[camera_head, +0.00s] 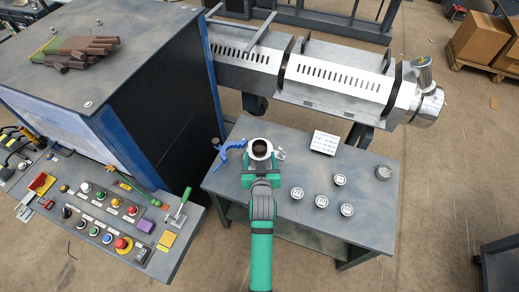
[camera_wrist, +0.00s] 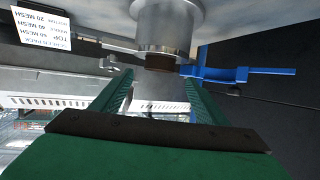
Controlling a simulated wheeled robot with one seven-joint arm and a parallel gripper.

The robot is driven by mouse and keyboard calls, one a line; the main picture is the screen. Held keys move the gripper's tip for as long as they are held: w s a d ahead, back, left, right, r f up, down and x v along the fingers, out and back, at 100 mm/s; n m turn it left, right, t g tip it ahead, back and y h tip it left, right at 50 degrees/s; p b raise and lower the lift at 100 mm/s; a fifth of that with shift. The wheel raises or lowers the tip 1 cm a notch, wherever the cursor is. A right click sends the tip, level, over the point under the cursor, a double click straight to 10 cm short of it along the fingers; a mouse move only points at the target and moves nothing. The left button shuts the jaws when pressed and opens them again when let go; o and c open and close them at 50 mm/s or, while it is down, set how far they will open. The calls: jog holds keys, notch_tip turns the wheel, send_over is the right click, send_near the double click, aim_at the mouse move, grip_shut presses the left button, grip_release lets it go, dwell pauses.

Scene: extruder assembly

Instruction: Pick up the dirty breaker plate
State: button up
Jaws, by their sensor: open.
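A dark brown disc, which looks like the dirty breaker plate (camera_head: 260,148), sits at the top of a pale metal ring-shaped holder (camera_head: 251,144) on the table. In the wrist view its brown edge (camera_wrist: 160,63) shows at the end of the metal holder (camera_wrist: 165,25). My green gripper (camera_head: 261,166) is open and close to the holder. In the wrist view its two fingers (camera_wrist: 158,88) stand apart to either side of the brown edge. I cannot tell whether they touch it. The disc's face is hidden in the wrist view.
A blue clamp or wrench (camera_head: 229,153) lies just left of the holder. A white label card (camera_head: 324,142) and several small round pieces (camera_head: 321,201) lie to the right, with bare table (camera_head: 365,205) around them. The extruder barrel (camera_head: 330,80) stands behind, the control panel (camera_head: 100,225) at left.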

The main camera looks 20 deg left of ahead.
aim_at(259, 142)
jog(key=shift+x, duration=3.4)
jog(key=shift+d, duration=0.1)
jog(key=shift+r, duration=0.1)
jog(key=shift+c, duration=0.4)
jog(key=c, duration=1.4)
jog(key=shift+r, duration=0.15)
